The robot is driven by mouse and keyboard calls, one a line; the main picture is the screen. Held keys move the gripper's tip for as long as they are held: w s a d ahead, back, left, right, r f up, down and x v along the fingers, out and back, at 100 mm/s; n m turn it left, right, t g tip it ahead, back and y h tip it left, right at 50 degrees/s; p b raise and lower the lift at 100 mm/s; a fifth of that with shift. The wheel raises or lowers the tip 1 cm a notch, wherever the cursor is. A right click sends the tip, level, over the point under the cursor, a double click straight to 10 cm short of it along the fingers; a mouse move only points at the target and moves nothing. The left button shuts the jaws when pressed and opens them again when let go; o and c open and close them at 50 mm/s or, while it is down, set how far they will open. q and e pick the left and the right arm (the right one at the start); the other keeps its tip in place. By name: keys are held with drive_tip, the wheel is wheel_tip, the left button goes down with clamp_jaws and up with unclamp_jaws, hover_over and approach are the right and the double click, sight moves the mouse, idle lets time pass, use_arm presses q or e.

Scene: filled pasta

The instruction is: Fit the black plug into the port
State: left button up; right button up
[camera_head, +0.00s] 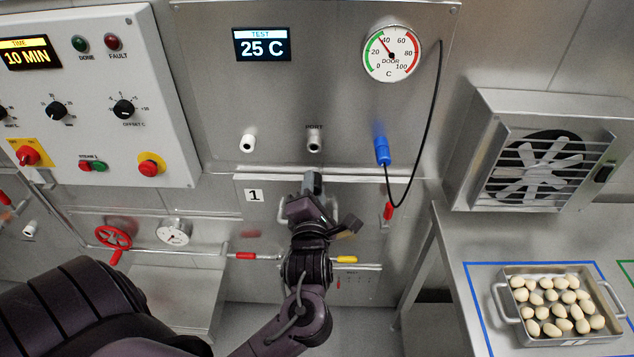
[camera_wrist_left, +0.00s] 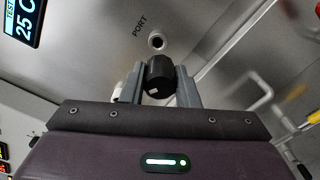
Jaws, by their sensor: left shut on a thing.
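The port (camera_head: 313,145) is a small round metal socket on the steel panel, under its "PORT" label. It also shows in the left wrist view (camera_wrist_left: 156,41). My left gripper (camera_head: 312,183) is just below the port in the head view. In the left wrist view, its two grey fingers are shut on the black plug (camera_wrist_left: 160,76), a short dark cylinder with a small white mark. The plug's far end points toward the port, and a gap shows between them in that view. In the head view I cannot make out the plug. My right gripper is not in view.
A white fitting (camera_head: 248,143) is left of the port; a blue plug (camera_head: 382,150) with a black cable hangs to its right. Below are a red handwheel (camera_head: 114,236) and a pipe rail. A fan box (camera_head: 540,165) and a pasta tray (camera_head: 508,318) are at right.

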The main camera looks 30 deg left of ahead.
use_arm(q)
drive_tip(key=shift+s+a, duration=0.25)
drive_tip(key=shift+a, duration=0.25)
drive_tip(key=shift+d+f+b, duration=0.1)
drive_tip(key=shift+f+b, duration=0.05)
drive_tip(key=shift+b, duration=0.15)
drive_tip(key=shift+w, duration=0.25)
drive_tip(key=b+x, duration=0.1)
drive_tip(key=x, duration=0.2)
drive_tip(key=shift+w, duration=0.15)
drive_tip(key=shift+b+x, duration=0.55)
drive_tip(key=shift+x, duration=0.3)
drive_tip(key=shift+w+a, duration=0.2)
drive_tip(key=shift+a, duration=0.05)
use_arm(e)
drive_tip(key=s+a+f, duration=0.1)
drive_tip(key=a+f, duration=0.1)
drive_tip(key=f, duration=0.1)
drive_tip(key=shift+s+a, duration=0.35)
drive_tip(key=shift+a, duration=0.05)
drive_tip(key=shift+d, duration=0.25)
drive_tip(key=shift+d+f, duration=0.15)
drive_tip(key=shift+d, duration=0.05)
